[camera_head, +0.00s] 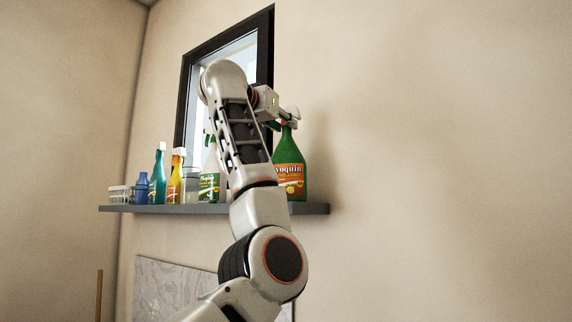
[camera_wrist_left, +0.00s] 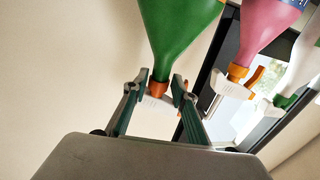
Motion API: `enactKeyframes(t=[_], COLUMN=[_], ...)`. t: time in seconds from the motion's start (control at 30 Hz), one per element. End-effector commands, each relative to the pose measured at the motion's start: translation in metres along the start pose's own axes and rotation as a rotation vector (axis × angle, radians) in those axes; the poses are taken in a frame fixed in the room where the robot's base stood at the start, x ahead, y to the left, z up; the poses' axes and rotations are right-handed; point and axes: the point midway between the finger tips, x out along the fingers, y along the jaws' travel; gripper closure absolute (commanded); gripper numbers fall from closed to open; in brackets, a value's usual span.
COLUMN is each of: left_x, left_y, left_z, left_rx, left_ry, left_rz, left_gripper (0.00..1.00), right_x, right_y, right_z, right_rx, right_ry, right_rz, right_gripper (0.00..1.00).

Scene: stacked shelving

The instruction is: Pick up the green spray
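The green spray (camera_head: 290,155) is a green bottle with an orange label and a white-and-orange spray head. It stands upright at the right end of the shelf. My left gripper (camera_head: 283,119) is at its top, partly hidden by my arm. In the left wrist view, the picture is turned, so the green spray (camera_wrist_left: 180,30) hangs in from the top. My left gripper's fingers (camera_wrist_left: 160,82) stand on either side of its orange neck, with a narrow gap visible at least on the right. The fingers look open. My right gripper is in neither view.
The dark shelf (camera_head: 318,209) also holds a blue bottle (camera_head: 142,188), a teal spray (camera_head: 158,178), a yellow spray (camera_head: 176,180) and a white-and-green spray (camera_head: 210,185). A pink bottle (camera_wrist_left: 268,30) is close beside the green spray. A black-framed window (camera_head: 272,45) is behind. The right wall is clear.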

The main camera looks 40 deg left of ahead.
Motion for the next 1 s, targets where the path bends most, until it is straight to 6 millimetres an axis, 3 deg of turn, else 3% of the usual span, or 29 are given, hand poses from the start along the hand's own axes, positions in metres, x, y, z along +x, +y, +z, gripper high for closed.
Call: enactKeyframes(t=[0.23,0.33,0.77,1.0], left_x=[0.002,0.001,0.000,-0.002], left_y=[0.000,0.000,0.000,-0.001], left_z=[0.001,0.001,-0.005,-0.037], left_rx=[0.000,0.000,0.000,-0.001], left_ry=[0.000,0.000,0.005,0.007], left_rz=[0.000,0.000,0.001,0.001], left_gripper=[0.76,1.00,1.00,1.00], right_x=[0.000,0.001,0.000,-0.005], right_y=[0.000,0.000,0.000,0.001], right_z=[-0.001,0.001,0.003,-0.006], right_rx=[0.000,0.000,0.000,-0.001], right_ry=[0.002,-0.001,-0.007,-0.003], right_rz=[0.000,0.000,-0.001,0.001], right_gripper=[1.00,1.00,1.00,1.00])
